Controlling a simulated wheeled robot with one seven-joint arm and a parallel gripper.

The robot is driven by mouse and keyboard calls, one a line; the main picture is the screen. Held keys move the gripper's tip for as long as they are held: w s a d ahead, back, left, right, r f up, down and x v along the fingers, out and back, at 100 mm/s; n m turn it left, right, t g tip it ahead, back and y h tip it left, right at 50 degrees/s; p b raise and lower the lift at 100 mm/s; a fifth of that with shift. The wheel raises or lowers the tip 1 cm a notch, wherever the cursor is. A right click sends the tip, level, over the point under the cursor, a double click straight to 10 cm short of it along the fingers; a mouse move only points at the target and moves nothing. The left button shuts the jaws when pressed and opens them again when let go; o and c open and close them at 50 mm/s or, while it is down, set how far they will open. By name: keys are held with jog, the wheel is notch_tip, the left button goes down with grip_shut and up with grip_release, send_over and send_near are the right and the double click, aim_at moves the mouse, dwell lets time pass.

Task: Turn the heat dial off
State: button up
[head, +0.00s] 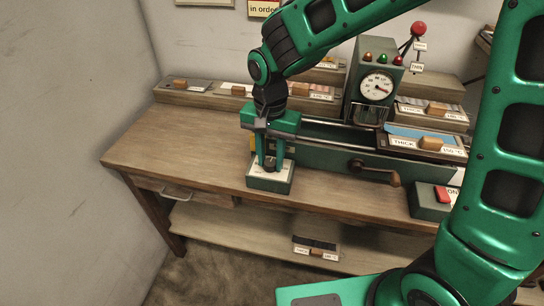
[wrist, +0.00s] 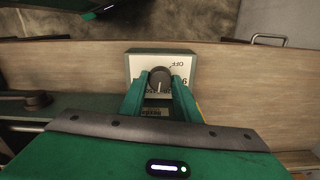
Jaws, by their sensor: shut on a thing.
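The heat dial is a dark round knob (wrist: 160,80) on the pale top of a small green box (head: 268,183), which stands near the front edge of the bench. In the wrist view the word OFF is printed at the upper right of the knob, and a pale mark on the knob points toward the lower side of the picture, away from OFF. My gripper (wrist: 160,84) points down at the box, with one finger on each side of the knob, shut on it. In the head view my gripper (head: 270,164) partly hides the knob.
A green machine with a gauge (head: 376,86) and a crank handle (head: 378,174) stands behind and to the right. A box with a red switch (head: 441,194) is further right. Labelled trays line the back of the wooden bench (head: 170,140), whose left part is clear.

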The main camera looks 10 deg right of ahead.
jog(key=n, duration=0.7)
jog(key=shift+s+a+f, duration=0.1)
jog(key=shift+s+a, duration=0.05)
jog(key=shift+s, duration=0.1)
jog(key=n, duration=0.7)
jog(key=shift+n, duration=0.4)
jog(key=n, duration=1.3)
jog(key=shift+d, duration=0.25)
jog(key=shift+n, duration=0.4)
jog(key=o, duration=0.8)
jog(key=shift+w, duration=0.1)
jog(key=shift+c, duration=0.2)
